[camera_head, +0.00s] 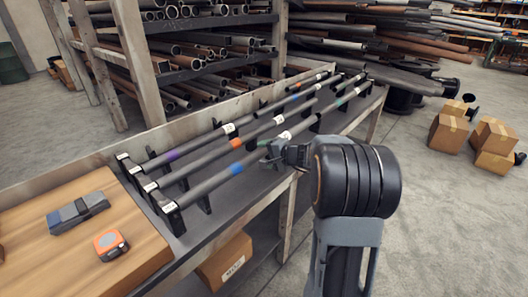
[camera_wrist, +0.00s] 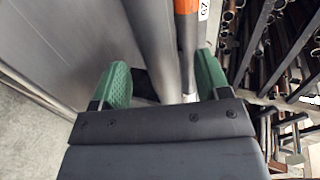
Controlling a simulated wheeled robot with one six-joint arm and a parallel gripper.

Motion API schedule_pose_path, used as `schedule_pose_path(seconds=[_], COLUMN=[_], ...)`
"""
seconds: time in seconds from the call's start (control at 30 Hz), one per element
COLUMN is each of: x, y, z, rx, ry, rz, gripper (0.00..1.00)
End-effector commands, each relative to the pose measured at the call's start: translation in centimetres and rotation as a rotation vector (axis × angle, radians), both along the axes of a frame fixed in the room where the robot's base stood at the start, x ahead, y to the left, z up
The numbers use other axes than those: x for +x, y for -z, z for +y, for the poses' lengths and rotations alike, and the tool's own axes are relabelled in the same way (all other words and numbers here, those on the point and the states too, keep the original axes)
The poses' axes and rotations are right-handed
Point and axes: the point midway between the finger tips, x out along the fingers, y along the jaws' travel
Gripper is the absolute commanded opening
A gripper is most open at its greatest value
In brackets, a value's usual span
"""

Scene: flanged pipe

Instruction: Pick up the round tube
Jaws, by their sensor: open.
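Several long grey tubes lie side by side on black supports on the bench. The middle tube (camera_head: 195,164) has an orange band and a white label, and the back tube (camera_head: 195,144) has a purple band. Which one is the task's round tube I cannot tell. My gripper (camera_head: 273,152) is open at the front tube. In the wrist view, the green fingers (camera_wrist: 162,80) stand either side of a plain grey tube (camera_wrist: 152,45). An orange-banded tube (camera_wrist: 187,40) shows near the right finger. Contact cannot be told.
A wooden board (camera_head: 60,265) on the bench's near left holds a grey-blue case (camera_head: 78,212) and an orange tape measure (camera_head: 110,244). A pipe-filled rack (camera_head: 195,75) stands behind. Cardboard boxes (camera_head: 448,133) stand on the floor at right, with open floor before them.

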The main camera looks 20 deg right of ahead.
Motion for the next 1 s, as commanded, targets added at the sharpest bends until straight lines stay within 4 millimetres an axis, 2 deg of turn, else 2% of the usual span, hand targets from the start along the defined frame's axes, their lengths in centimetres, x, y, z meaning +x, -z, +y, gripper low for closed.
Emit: schedule_pose_path(seconds=[0.2, 0.53, 1.0], x=[2.0, 2.4, 2.4], y=[1.0, 1.1, 1.1], z=[0.9, 1.0, 1.0], rx=[0.000, -0.002, -0.001], ry=[-0.001, 0.001, 0.000], rz=[0.000, 0.000, 0.001], gripper=[0.69, 0.68, 0.23])
